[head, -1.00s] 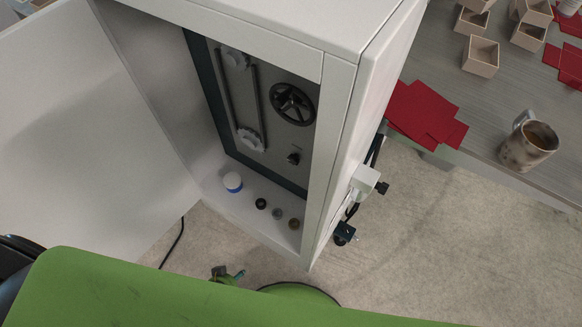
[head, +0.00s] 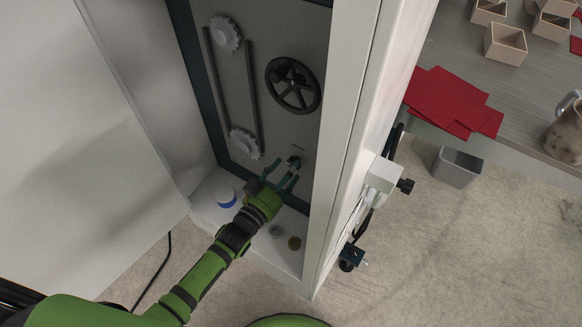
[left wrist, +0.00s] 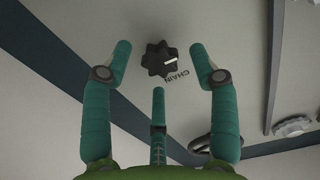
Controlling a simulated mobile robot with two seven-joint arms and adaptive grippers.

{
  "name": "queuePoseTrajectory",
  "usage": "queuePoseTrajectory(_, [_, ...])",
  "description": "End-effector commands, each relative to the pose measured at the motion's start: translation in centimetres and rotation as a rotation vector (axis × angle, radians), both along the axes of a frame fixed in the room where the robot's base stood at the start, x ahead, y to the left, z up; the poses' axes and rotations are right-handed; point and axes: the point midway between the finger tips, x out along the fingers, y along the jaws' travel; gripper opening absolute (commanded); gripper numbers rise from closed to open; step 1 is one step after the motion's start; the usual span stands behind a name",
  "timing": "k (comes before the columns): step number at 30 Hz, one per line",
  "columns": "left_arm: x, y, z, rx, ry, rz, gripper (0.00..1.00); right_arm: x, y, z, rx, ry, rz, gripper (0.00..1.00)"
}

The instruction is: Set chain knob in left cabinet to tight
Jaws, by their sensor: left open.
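The chain knob (left wrist: 159,60) is a small black lobed knob with a white mark, on the grey back panel of the left cabinet (head: 345,120). In the left wrist view the mark points right, and the label "CHAIN" reads upside down beside the knob. The knob also shows small in the head view (head: 294,161). My left gripper (head: 283,172) reaches into the cabinet just before it. Its teal fingers are open, and in the left wrist view (left wrist: 160,68) two appear either side of the knob, apart from it. Whether they reach its depth is unclear. My right gripper is not in view.
The panel carries a black handwheel (head: 294,85) and two grey sprockets (head: 244,143) with a chain. A blue-white container (head: 225,196) and small round jars (head: 294,243) stand on the cabinet floor. The open door (head: 80,130) is at left.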

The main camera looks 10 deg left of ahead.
Motion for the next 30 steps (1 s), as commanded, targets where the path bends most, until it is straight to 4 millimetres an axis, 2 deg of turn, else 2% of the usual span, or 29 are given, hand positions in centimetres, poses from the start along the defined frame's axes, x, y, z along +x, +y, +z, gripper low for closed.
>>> queuePoseTrajectory(6, [1.7, -0.7, -0.1, 0.000, 0.001, 0.000, 0.60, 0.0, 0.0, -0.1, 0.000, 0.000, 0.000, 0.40])
queuePoseTrajectory(14, [1.8, -0.8, -0.1, 0.000, 0.002, 0.000, 0.60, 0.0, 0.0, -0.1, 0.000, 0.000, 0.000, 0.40])
queuePoseTrajectory(17, [1.8, -0.8, -0.1, 0.000, 0.002, 0.000, 0.24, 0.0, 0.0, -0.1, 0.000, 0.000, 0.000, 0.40])
queuePoseTrajectory(18, [1.8, -0.8, -0.1, 0.000, 0.002, 0.000, 0.08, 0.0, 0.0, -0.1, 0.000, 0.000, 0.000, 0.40])
queuePoseTrajectory(19, [1.8, -0.8, -0.1, 0.000, 0.003, 0.000, 0.04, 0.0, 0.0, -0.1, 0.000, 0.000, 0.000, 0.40])
queuePoseTrajectory(30, [1.8, -0.7, -0.2, 0.003, 0.004, 0.001, 0.04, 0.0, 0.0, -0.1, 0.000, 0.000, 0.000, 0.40])
